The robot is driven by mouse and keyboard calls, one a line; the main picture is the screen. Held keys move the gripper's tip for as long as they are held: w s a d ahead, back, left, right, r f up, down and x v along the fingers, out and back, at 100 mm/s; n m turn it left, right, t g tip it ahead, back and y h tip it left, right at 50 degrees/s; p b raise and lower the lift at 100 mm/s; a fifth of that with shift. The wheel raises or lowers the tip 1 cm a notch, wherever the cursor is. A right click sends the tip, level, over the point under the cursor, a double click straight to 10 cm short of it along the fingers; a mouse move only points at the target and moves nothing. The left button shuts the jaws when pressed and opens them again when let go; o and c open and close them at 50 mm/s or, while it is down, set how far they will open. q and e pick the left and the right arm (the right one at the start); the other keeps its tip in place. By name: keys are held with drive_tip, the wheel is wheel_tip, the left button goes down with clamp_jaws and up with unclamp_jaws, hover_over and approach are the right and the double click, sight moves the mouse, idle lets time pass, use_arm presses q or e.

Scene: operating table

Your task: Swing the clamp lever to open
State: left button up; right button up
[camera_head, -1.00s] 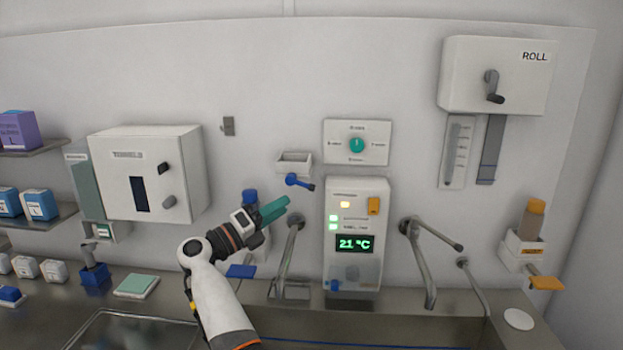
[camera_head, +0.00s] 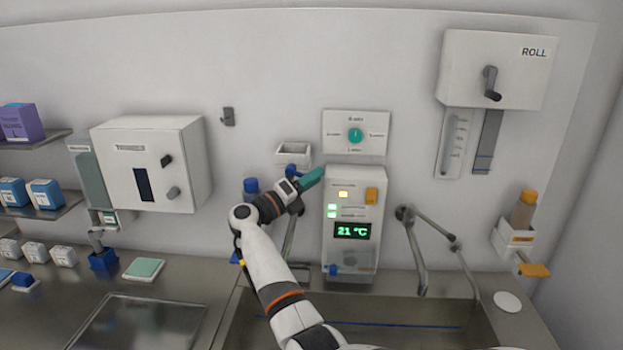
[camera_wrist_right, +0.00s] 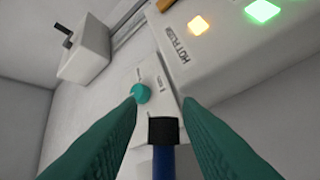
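The blue lever with a black end (camera_wrist_right: 163,160), which I take for the clamp lever, shows between my right fingers in the wrist view. In the head view its blue part (camera_head: 291,170) is just under a small white wall tray, and my gripper hides much of it. My right gripper (camera_head: 312,178) has teal fingers and is at the lever, left of the temperature panel. In the wrist view the right gripper (camera_wrist_right: 160,105) is open, its fingers on either side of the lever with gaps visible. My left gripper is not in view.
The temperature panel (camera_head: 354,204) stands close to the right of my gripper, with a dial plate (camera_head: 356,133) above it. The small white tray (camera_head: 293,152) is just above. Metal taps (camera_head: 413,250) are beside the panel, over the sink.

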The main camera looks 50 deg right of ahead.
clamp_jaws()
drive_tip(key=shift+s+d+r+n+t+h+b, duration=0.15)
drive_tip(key=shift+n+t+h+b, duration=0.15)
drive_tip(key=shift+n+h+b, duration=0.8)
drive_tip(key=shift+r+n+t+b, duration=0.45)
drive_tip(key=shift+r+n, duration=0.15)
drive_tip(key=shift+n, duration=0.2)
drive_tip(key=shift+r+h, duration=0.3)
drive_tip(key=shift+h, duration=0.1)
drive_tip(key=shift+o, duration=1.1)
unclamp_jaws()
drive_tip(key=shift+f, duration=0.1)
